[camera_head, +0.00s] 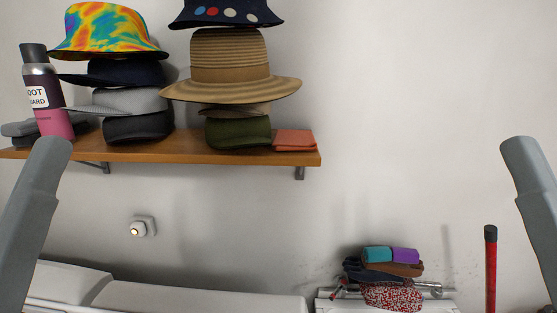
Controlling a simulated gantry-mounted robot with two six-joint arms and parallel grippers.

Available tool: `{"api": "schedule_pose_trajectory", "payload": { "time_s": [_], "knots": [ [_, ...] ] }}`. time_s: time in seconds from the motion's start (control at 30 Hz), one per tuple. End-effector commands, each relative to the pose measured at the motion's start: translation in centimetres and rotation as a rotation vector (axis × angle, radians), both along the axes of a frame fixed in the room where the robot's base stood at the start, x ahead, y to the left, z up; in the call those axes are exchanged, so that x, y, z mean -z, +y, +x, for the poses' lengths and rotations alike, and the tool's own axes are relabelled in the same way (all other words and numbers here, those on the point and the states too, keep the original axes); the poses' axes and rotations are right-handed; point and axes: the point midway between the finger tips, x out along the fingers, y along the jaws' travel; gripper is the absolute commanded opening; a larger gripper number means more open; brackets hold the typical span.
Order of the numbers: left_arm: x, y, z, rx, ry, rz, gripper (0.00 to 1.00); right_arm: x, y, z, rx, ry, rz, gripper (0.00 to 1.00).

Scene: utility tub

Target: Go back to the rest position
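Neither of my grippers shows in the head view. Only a grey link of my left arm stands at the left edge and a grey link of my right arm at the right edge. Both links rise from below and are apart from the shelf and the hats. Whether the grippers are open or hold anything is hidden.
A wooden shelf (190,155) bears stacked hats, including a straw hat (230,60), a spray can (45,90) and an orange cloth (295,140). Below are a white tub (190,298), gloves and cloths (390,295), and a red handle (491,270). The upper right wall is bare.

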Motion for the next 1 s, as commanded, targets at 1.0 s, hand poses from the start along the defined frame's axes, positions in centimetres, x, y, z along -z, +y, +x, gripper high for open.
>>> {"api": "schedule_pose_trajectory", "payload": {
  "time_s": [1.0],
  "knots": [
    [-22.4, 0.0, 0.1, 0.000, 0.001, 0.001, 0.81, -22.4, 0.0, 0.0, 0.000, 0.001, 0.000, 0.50]
  ]
}}
